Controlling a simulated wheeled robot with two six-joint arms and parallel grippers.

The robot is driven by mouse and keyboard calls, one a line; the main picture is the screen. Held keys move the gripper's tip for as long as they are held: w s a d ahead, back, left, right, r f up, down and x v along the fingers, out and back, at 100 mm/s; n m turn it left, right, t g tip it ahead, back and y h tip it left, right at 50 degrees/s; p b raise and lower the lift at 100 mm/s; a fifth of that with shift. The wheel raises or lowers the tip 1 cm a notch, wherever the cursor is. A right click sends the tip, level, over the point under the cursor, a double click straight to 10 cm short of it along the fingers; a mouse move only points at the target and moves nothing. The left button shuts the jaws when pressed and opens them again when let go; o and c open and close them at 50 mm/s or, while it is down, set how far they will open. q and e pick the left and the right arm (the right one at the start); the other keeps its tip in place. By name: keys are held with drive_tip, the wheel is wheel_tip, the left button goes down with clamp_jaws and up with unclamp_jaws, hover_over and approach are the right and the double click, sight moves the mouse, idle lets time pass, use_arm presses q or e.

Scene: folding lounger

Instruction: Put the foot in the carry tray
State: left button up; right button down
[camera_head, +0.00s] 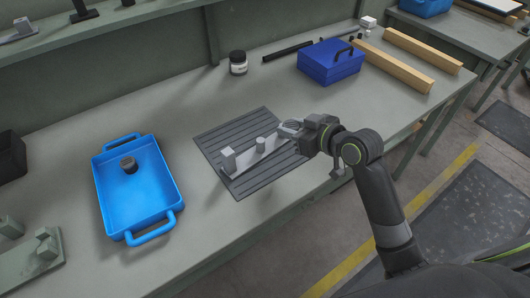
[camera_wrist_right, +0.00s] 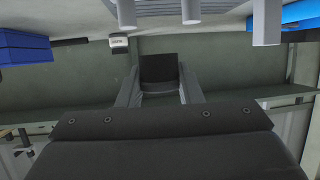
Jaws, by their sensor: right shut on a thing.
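The blue carry tray (camera_head: 163,208) lies on the bench at the left, with a handle at each end. A small dark round piece (camera_head: 128,164) sits inside it. My right gripper (camera_head: 288,128) is above the right end of a grey part with posts (camera_head: 247,166) on the ribbed mat. In the wrist view the right gripper (camera_wrist_right: 160,85) is shut on a dark, blocky piece (camera_wrist_right: 160,68), which looks like a foot. The fingers and arm hide this piece in the head view. My left gripper is not in view.
The dark ribbed mat (camera_head: 217,137) lies mid-bench. Grey blocks on a plate (camera_head: 42,254) stand left. Bare bench lies between tray and mat.

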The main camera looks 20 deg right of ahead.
wheel_tip(320, 180, down, 5)
drive_tip(key=shift+d+r, duration=0.15)
drive_tip(key=shift+r, duration=0.05)
drive_tip(key=shift+f+b, duration=0.3)
drive_tip(key=shift+f, duration=1.7)
drive_tip(key=c, duration=1)
unclamp_jaws()
drive_tip(key=shift+f, duration=0.1)
